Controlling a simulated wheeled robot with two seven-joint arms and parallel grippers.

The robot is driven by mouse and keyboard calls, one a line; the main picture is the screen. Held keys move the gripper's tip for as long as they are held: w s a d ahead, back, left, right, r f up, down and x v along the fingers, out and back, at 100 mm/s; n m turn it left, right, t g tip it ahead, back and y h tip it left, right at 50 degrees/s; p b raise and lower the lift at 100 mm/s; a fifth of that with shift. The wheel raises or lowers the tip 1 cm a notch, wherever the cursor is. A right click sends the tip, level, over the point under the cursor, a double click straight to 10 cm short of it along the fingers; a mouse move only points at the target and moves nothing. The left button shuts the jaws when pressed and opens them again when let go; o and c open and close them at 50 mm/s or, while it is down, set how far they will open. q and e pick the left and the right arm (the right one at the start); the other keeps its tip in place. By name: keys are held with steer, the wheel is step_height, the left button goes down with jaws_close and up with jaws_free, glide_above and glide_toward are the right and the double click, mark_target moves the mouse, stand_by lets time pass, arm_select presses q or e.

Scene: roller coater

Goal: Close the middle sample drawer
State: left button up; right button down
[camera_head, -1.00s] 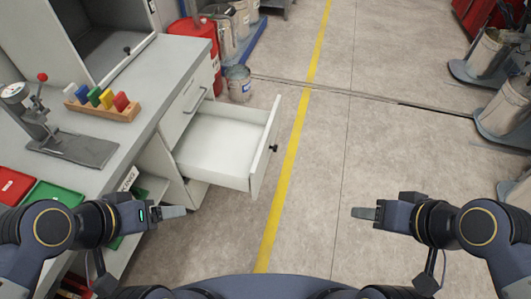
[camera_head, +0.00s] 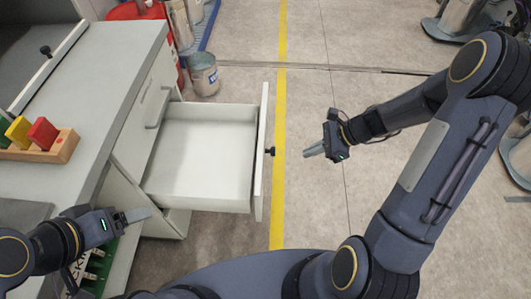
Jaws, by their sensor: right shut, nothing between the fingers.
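The middle sample drawer (camera_head: 205,165) is a white, empty drawer pulled far out to the right of the workbench cabinet (camera_head: 137,123). Its front panel carries a small black knob (camera_head: 270,152) on the outer side. My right gripper (camera_head: 313,152) is shut and empty. It points left at the knob from the right, with a gap between them, so it does not touch the drawer. My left gripper (camera_head: 137,215) is at the lower left, beside the cabinet and in front of the drawer's near side. I cannot tell whether its fingers are apart.
Colored blocks stand in a wooden holder (camera_head: 55,148) on the grey bench top. A metal paint can (camera_head: 203,74) stands on the floor behind the drawer. A yellow floor line (camera_head: 281,60) runs past the drawer front. The floor to the right of the drawer is mostly clear.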

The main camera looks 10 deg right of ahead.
arm_select(q)
steer(key=shift+f+b, duration=0.75)
steer(key=shift+f, duration=0.05)
arm_select(e)
steer(key=a+r+x, duration=0.2)
steer(key=x, duration=1.1)
steer(key=shift+w, duration=0.3)
